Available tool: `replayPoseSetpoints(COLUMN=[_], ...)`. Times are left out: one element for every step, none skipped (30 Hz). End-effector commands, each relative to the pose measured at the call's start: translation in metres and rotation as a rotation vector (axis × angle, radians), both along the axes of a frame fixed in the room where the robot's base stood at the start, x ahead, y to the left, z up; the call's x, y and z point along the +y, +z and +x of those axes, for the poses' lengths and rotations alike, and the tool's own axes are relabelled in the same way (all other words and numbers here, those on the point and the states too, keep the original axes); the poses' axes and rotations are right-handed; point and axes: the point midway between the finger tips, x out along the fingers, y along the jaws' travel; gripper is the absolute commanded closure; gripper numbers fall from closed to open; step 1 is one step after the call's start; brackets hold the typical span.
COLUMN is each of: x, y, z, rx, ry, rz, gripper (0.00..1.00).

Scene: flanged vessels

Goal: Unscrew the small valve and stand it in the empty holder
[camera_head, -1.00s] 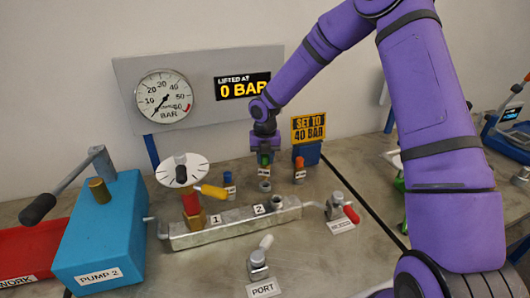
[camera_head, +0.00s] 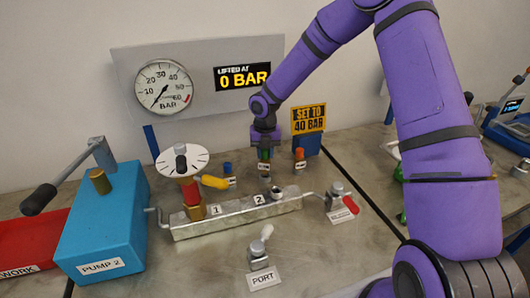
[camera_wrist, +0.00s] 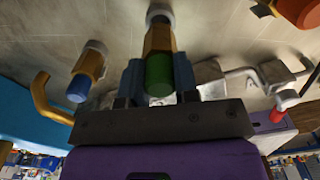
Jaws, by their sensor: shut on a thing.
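My gripper (camera_head: 265,152) is shut on the small valve (camera_wrist: 158,62), which has a green top and a brass body. In the wrist view the jaws (camera_wrist: 158,80) close on both sides of the green part. The valve is upright in the head view, over the middle holder place between the blue-topped and orange-topped valves. Its lower end meets a pale ring (camera_wrist: 158,15) in the wrist view; I cannot tell how deep it sits. Port 2 (camera_head: 276,194) on the metal block (camera_head: 235,214) shows an open hole.
A blue-topped valve (camera_head: 228,172) stands left of my gripper and an orange-topped one (camera_head: 300,157) right. A dial valve with a yellow handle (camera_head: 214,182) rises from port 1. Pump 2 (camera_head: 105,225) is at left; a red-handled valve (camera_head: 340,203) is at right.

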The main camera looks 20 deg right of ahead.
Motion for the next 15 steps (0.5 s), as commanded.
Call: replayPoseSetpoints(x=[-0.0001,0.0,0.0001,0.0001,0.0,0.0001,0.0,0.0,0.0,0.0,0.0,0.0,-0.0001,-0.0001,-0.0001], y=[0.0002,0.0003,0.0003,0.0003,0.0003,0.0003,0.0002,0.0001,-0.0003,-0.0007,-0.0012,-0.002,-0.0027,-0.0034,-0.0044], z=[0.0002,0.0002,0.0002,0.0002,0.0002,0.0002,0.0002,0.0002,0.0002,0.0002,0.0002,0.0003,0.0003,0.0003,0.0004], rx=[0.0,-0.001,-0.001,-0.001,-0.001,-0.001,-0.001,-0.001,-0.001,-0.001,-0.001,-0.001,-0.001,-0.001,-0.001], ry=[0.0,0.001,0.001,0.001,0.001,0.0,0.001,0.0,0.0,0.0,0.0,0.0,0.0,0.0,0.0], rz=[0.0,0.0,0.0,0.0,0.0,0.0,0.0,0.0,0.0,0.0,0.0,0.0,0.0,0.0,0.0], gripper=[1.0,1.0,1.0,1.0,1.0,1.0,1.0,1.0,1.0,1.0,1.0,1.0,1.0,1.0,1.0])
